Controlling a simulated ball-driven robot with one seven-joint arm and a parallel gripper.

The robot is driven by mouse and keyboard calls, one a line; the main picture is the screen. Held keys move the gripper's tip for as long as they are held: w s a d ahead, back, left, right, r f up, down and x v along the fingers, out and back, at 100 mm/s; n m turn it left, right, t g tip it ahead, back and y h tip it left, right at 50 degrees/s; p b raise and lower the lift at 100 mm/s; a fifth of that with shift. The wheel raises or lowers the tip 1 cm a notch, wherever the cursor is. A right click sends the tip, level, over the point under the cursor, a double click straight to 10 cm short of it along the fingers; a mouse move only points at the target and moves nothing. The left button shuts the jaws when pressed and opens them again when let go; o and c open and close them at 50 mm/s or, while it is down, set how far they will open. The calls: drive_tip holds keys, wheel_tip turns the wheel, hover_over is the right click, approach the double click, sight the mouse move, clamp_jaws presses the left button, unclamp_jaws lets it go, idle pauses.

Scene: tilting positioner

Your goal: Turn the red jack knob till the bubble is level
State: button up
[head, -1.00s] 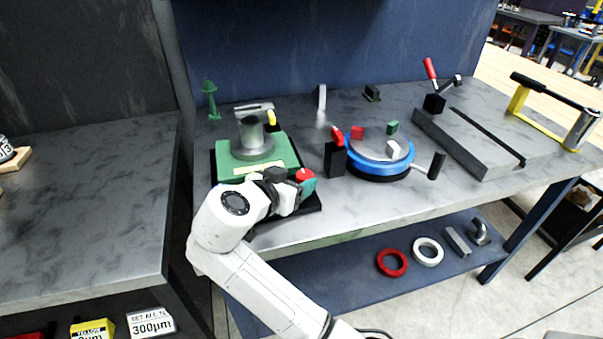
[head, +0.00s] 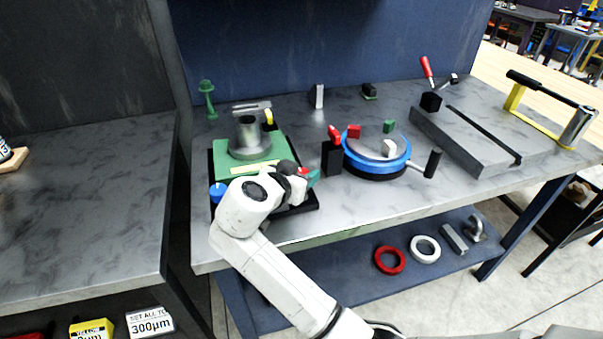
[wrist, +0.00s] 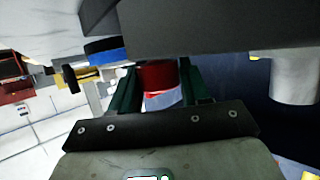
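The tilting positioner is a green block (head: 240,172) on a black base, with a grey cylinder (head: 247,135) and a flat grey piece (head: 252,106) on top. The red jack knob (head: 303,171) is at its front right corner, partly hidden by my gripper (head: 309,177). In the wrist view the red knob (wrist: 158,76) sits between the two green fingers of my gripper (wrist: 159,85), which appear to touch it on both sides. A blue knob (head: 217,190) shows at the front left corner. I cannot make out a bubble in either view.
A blue round turntable (head: 377,163) with a black handle (head: 433,163) and a black block (head: 331,158) stand to the right. A green peg (head: 207,98) is behind left. A grey slotted block (head: 465,140) is at far right. The bench front between is clear.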

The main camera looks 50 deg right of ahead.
drive_tip(key=c, duration=0.4)
drive_tip(key=shift+c, duration=0.2)
drive_tip(key=shift+n+t, duration=0.3)
drive_tip(key=n+t+y, duration=0.1)
drive_tip(key=n+t, duration=0.1)
drive_tip(key=shift+n+t, duration=0.3)
drive_tip(key=shift+t, duration=0.1)
drive_tip(key=n+t+y+p, duration=0.1)
drive_tip(key=n+t+y, duration=0.1)
drive_tip(key=t, duration=0.1)
drive_tip(key=shift+r+n+p, duration=0.25)
drive_tip(key=shift+n+p, duration=0.1)
drive_tip(key=shift+n, duration=0.05)
drive_tip(key=n+t+y+p, duration=0.2)
drive_tip(key=n+p, duration=0.1)
drive_tip(key=p, duration=0.1)
drive_tip(key=shift+r+y, duration=0.15)
drive_tip(key=shift+y, duration=0.25)
drive_tip(key=n+t+y+p, duration=0.1)
drive_tip(key=n+y+p, duration=0.1)
drive_tip(key=p, duration=0.1)
drive_tip(key=shift+t, duration=0.3)
drive_tip(key=shift+p, duration=0.4)
drive_tip(key=shift+f+n+y+p, duration=0.3)
drive_tip(key=shift+n+y+p, duration=0.05)
drive_tip(key=shift+n+y, duration=0.15)
